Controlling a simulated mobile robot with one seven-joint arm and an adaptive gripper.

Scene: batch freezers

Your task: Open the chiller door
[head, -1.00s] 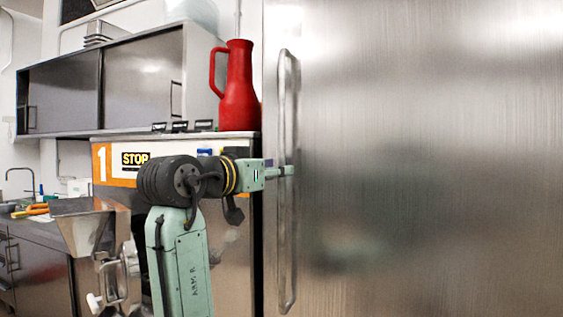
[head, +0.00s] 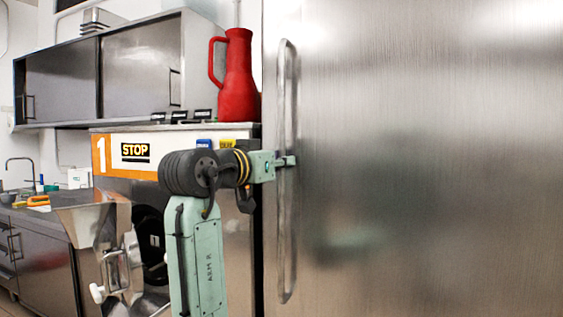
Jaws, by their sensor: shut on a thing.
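The chiller door (head: 430,170) is a large brushed-steel panel filling the right half of the head view. Its long vertical bar handle (head: 283,240) runs along the door's left edge. My gripper (head: 287,161) is at the handle's middle height, closed around the bar. The fingertips are small in the view and partly hidden by the handle. The door looks flush, and no gap at its left edge can be made out.
A red jug (head: 238,85) stands on the batch freezer (head: 112,140) left of the door. A steel hopper (head: 90,220) projects below it. Wall cabinets (head: 60,85) and a counter (head: 45,230) lie further left.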

